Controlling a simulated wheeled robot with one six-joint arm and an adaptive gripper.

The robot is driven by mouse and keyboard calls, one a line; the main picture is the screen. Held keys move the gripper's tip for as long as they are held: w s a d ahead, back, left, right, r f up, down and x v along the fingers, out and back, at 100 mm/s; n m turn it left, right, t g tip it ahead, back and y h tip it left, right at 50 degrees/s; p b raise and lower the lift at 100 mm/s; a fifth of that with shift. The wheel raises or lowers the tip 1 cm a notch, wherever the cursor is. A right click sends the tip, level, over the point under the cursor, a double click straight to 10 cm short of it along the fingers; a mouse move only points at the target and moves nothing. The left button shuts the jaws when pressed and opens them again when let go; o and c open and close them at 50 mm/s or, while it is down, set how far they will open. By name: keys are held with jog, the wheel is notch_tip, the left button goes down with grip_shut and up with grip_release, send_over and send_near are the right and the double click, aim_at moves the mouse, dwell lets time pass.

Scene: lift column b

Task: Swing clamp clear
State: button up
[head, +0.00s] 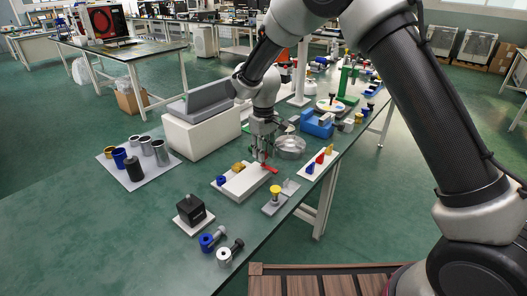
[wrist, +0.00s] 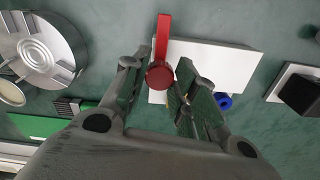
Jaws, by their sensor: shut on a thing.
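The clamp is a red bar with a round red knob (wrist: 160,75), seen from above in the wrist view. It lies over the edge of a white block (wrist: 225,62). In the head view the red bar (head: 270,169) shows at the right end of the white block (head: 243,187). My gripper (wrist: 157,64) has one finger on each side of the red knob and is shut on it. In the head view my gripper (head: 261,157) reaches down over the block's right end. The exact contact of the fingers is partly hidden.
A blue part (head: 221,181) and a yellow part (head: 238,166) are at the white block's left side. A small grey stand with a yellow knob (head: 275,189) is in front. A black cube (head: 191,209) sits front left.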

dwell(0.3)
jog(key=o, duration=1)
jog(key=shift+r, duration=0.1)
notch_tip(320, 180, up, 12)
jog(key=shift+f, duration=0.1)
